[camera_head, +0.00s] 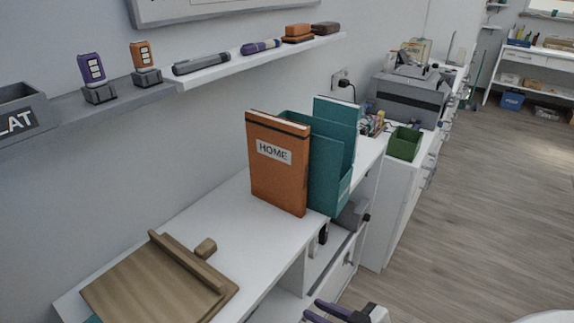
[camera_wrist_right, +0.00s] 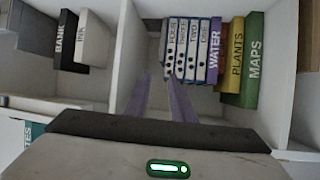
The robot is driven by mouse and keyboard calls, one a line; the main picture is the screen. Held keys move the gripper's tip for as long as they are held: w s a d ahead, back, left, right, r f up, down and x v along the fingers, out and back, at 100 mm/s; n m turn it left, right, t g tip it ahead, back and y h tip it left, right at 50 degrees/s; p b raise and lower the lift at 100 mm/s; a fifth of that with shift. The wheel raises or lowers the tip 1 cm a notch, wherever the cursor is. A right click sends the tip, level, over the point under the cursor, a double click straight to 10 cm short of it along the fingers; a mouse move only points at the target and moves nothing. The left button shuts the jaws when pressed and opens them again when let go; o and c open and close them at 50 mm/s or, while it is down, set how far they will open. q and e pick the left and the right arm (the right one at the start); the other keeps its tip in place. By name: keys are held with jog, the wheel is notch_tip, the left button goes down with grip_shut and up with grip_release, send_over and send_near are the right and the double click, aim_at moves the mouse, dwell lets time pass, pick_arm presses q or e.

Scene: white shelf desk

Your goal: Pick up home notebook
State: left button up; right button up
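The home notebook (camera_head: 278,165) is orange with a white HOME label and a dark band near its top. It stands upright on the white desk top, against the left side of a teal holder (camera_head: 325,165). My right gripper (camera_head: 328,311) shows at the bottom edge of the head view, below and in front of the notebook, apart from it. In the right wrist view its two purple fingers (camera_wrist_right: 160,82) are apart with nothing between them, facing a shelf compartment. The notebook is not in the wrist view. My left gripper is not in view.
A wooden board (camera_head: 160,285) and small wooden block (camera_head: 206,247) lie on the desk's left. A wall shelf (camera_head: 235,68) hangs above. A green bin (camera_head: 405,144) stands beyond the holder. The wrist view shows shelf dividers (camera_wrist_right: 130,50) and several labelled books (camera_wrist_right: 215,50).

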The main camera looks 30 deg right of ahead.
jog(key=w+d+r+n+t+y, duration=0.1)
jog(key=w+d+r+t, duration=0.2)
jog(key=w+d+r, duration=0.5)
jog(key=n+t+y, duration=0.1)
jog(key=y, duration=0.2)
send_near(305, 195)
jog(key=shift+w+a+f+b, duration=0.3)
jog(key=shift+w+a+f, duration=0.1)
jog(key=shift+w+f, duration=0.3)
jog(key=w, duration=0.2)
jog(key=w+a+r+b, duration=0.1)
jog(key=shift+w, duration=0.15)
jog(key=shift+x, duration=3.4)
jog(key=shift+a+r, duration=0.15)
jog(key=shift+c, duration=0.4)
grip_shut()
jog(key=shift+r, duration=0.15)
